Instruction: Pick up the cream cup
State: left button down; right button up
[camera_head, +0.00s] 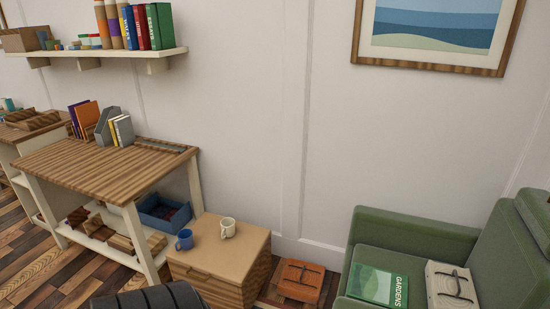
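The cream cup (228,228) stands upright on the top of a small wooden cabinet (210,254), towards its back. A blue mug (184,240) stands to its left and a little nearer to me, apart from it. Nothing covers the cream cup. Neither of my grippers shows in the head view, so I cannot see whether they are open or shut.
A wooden table (105,168) with books stands left of the cabinet, a blue bin (164,214) on its lower shelf. An orange case (300,281) lies on the floor to the right. A green armchair (410,240) stands further right. The cabinet top is otherwise clear.

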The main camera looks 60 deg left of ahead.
aim_at(228, 225)
jog(key=k+l+u, duration=0.15)
jog(key=u, duration=2.05)
jog(key=i+j+u, duration=0.15)
jog(key=i+j, duration=0.35)
